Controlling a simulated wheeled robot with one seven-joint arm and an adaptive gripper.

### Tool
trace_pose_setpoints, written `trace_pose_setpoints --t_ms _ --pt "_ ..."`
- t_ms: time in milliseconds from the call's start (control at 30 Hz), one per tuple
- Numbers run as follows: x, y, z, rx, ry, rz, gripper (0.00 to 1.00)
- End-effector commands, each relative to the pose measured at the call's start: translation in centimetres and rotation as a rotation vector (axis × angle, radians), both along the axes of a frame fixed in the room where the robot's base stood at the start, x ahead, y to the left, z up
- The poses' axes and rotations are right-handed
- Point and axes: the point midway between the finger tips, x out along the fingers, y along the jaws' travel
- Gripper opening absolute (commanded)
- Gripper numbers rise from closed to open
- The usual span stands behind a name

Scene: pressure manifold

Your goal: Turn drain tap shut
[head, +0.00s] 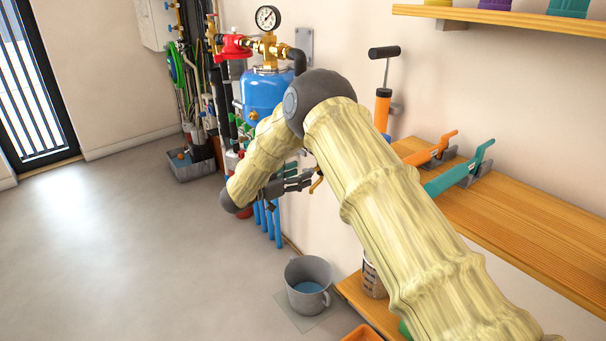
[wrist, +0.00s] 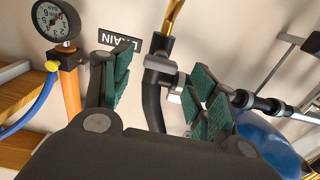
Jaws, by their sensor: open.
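In the wrist view the drain tap (wrist: 160,66) is a small grey fitting on a dark pipe, with a brass-coloured tube above it and a pale piece at its right. A partly covered DRAIN sign (wrist: 107,38) is behind my left finger. My gripper (wrist: 163,90) is open, with its teal-padded fingers on either side of the tap fitting. I cannot tell whether either finger touches it. In the head view my gripper (head: 286,186) is beside the wall, below the blue tank (head: 265,92). A small brass-coloured part (head: 316,184) shows just right of the fingers. My arm hides much there.
A grey bucket (head: 308,291) with bluish liquid stands on the floor below. A wooden bench (head: 530,223) with orange and teal clamps is at the right. A gauge (wrist: 56,20) with a blue hose is near my left finger. Open floor lies left.

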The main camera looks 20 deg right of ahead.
Motion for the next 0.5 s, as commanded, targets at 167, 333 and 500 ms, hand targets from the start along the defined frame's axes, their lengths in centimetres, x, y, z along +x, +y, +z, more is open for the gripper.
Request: trace_pose_setpoints --t_ms 167,333,500 --pt "-1.1 3.3 0.0 0.000 0.001 0.002 0.59" --pt "-2.2 6.1 -0.1 0.000 0.002 0.002 0.59" --pt "-2.9 8.0 -0.1 0.001 0.001 0.002 0.59"
